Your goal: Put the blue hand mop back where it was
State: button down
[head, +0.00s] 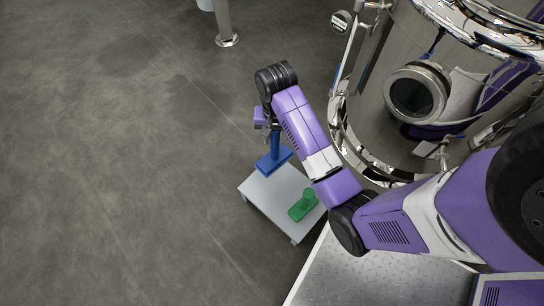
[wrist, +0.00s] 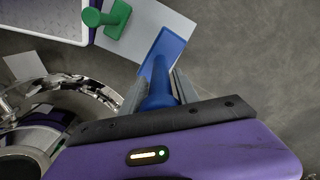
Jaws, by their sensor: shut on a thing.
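The blue hand mop (head: 274,157) has a round upright handle and a flat rectangular blue base. My gripper (head: 270,128) is shut on its handle, with the base hanging below. In the wrist view the blue hand mop (wrist: 165,58) sits between the two fingers of my gripper (wrist: 160,88). In the head view the base overlaps the far left part of a small grey table (head: 262,197). I cannot tell whether the base touches the tabletop or is above it. The finger contact is partly hidden by my wrist in the head view.
A green hand mop (head: 303,205) stands on the same small table, near its right side. It also shows in the wrist view (wrist: 117,18). A shiny steel tank (head: 375,130) with a round port stands to the right. The floor at left is clear.

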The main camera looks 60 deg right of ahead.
aim_at(274, 163)
notch_tip(274, 163, down, 18)
jog(key=b, duration=0.6)
jog(key=shift+b, duration=0.3)
jog(key=c, duration=0.9)
grip_release()
jog(key=shift+f, duration=0.15)
